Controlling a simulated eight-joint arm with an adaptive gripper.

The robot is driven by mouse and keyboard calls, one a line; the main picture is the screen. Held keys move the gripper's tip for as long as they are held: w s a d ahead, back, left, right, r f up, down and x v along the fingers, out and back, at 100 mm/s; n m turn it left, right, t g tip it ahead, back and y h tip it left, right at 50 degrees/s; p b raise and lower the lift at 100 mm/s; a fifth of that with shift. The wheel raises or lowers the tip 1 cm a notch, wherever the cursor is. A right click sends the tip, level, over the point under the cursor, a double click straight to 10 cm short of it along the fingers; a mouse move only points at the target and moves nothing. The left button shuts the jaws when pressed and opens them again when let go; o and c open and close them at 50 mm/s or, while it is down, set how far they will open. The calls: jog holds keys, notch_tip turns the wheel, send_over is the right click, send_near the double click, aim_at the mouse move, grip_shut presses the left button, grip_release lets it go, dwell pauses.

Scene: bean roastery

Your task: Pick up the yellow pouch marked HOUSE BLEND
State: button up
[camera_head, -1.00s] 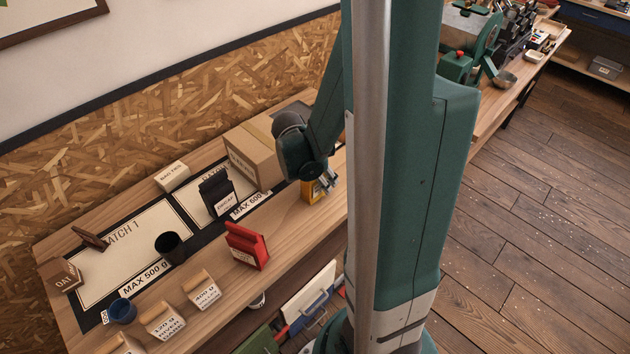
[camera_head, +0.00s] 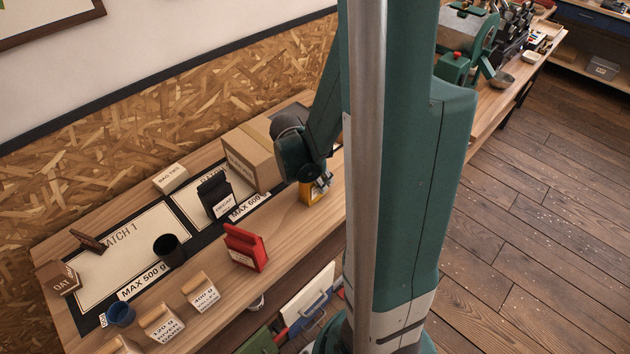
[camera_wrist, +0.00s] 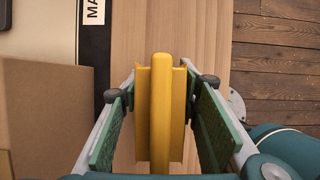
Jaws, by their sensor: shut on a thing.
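The yellow pouch (camera_head: 311,196) stands upright on the bench near its front edge, right of the cardboard box. In the wrist view the yellow pouch (camera_wrist: 160,115) is seen from above, its narrow top ridge running between my fingers. My gripper (camera_head: 318,184) is low over it with a finger on each side. In the wrist view my gripper (camera_wrist: 160,88) is shut on the pouch with green pads along its sides. The pouch's printed marking cannot be read in either view.
A cardboard box (camera_head: 253,155) stands close by on the left. A black pouch (camera_head: 213,196), a red pouch (camera_head: 245,248) and a black cup (camera_head: 168,249) are further left. Several small labelled bags line the front edge. Bare wood surrounds the yellow pouch's front.

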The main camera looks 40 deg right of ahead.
jog(key=shift+r, duration=0.1)
jog(key=shift+r+p, duration=0.85)
jog(key=shift+r, duration=4.05)
